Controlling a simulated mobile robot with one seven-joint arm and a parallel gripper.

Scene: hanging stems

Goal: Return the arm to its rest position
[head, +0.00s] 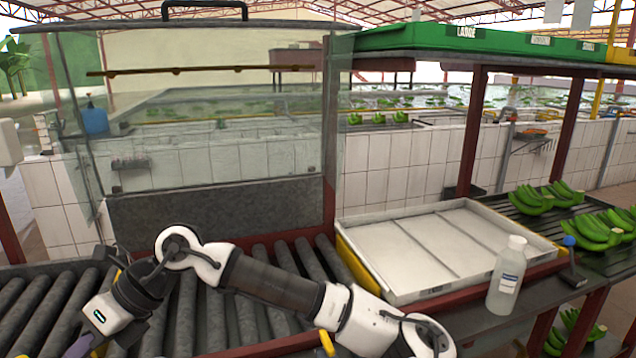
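My arm reaches from the lower right across the grey rollers to the lower left, bent at a white joint. My gripper (92,346) is at the bottom left, low over the roller conveyor (205,315), and is partly cut off by the picture's lower edge. Its fingertips are not clearly visible, so I cannot tell if it is open or shut, or if it holds anything. A small purplish piece shows beside it at the edge.
A clear-panelled case (220,130) stands behind the rollers. Right of my arm are a white divided tray (440,245), a white bottle (507,277) and a blue-knobbed lever (570,262). Green banana bunches (595,228) lie on the right-hand rack. A green-topped shelf (480,42) hangs above.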

